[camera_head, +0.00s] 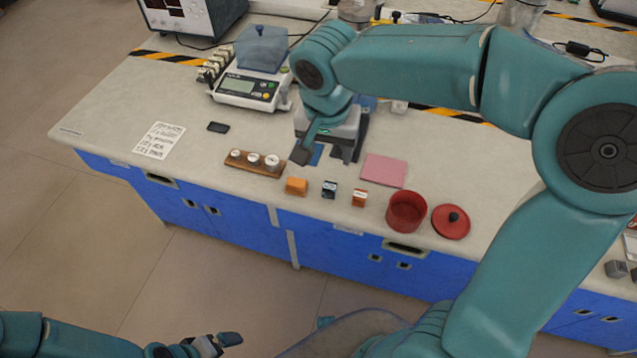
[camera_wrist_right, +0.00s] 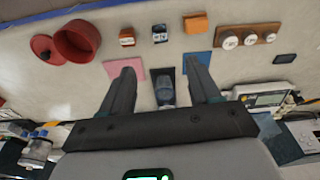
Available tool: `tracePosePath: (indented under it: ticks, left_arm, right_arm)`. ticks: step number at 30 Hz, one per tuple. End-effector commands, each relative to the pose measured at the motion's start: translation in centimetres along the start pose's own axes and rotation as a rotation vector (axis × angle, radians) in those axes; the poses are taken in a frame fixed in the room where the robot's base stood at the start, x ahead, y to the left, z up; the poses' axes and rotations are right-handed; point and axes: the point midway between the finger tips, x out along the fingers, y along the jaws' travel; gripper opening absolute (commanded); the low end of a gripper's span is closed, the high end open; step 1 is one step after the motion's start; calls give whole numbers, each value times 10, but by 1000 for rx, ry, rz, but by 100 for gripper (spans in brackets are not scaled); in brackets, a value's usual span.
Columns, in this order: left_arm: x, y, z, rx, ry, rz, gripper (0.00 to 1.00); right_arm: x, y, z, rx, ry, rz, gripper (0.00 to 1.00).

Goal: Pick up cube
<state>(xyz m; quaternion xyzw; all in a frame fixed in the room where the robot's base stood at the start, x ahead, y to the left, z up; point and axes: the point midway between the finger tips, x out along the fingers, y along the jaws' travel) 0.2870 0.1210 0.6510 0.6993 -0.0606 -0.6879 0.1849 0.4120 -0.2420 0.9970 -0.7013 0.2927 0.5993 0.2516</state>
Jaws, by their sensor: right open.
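A plain orange cube (camera_head: 296,186) stands near the front edge of the bench; it also shows in the right wrist view (camera_wrist_right: 195,22). To its right are a black cube with a pale label (camera_head: 329,190) and an orange-red cube with a white label (camera_head: 359,198). My right gripper (camera_head: 322,156) is open above the bench, behind the cubes and apart from them. In the right wrist view its spread fingers (camera_wrist_right: 160,72) hold nothing, and the cubes lie beyond the tips. My left gripper (camera_head: 222,341) is low at the bottom, off the bench; its jaws are unclear.
A wooden block with three white-topped pieces (camera_head: 254,162) stands left of the cubes. A red pot (camera_head: 406,211) and red lid (camera_head: 451,221) are to the right. A pink mat (camera_head: 384,170) lies behind. A scale (camera_head: 246,89) stands at the back left.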

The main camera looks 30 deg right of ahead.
Motion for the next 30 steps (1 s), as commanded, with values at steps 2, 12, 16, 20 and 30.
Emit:
tracePosePath:
  ticks: [2, 12, 16, 20, 30]
  left_arm:
    - [2, -1, 0, 0, 0, 0, 100]
    - [8, -3, 0, 0, 0, 0, 100]
    - [9, -3, 0, 0, 0, 0, 100]
    - [8, -3, 0, 0, 0, 0, 100]
    - [7, -2, 0, 0, 0, 0, 100]
  right_arm:
    - [14, 4, 1, 3, -2, 6, 62]
    - [90, 8, 2, 3, -4, 4, 62]
    - [104, 7, 1, 2, -2, 2, 62]
    - [113, 5, 0, 1, -3, 2, 62]
    - [158, 1, -6, -1, -2, 1, 62]
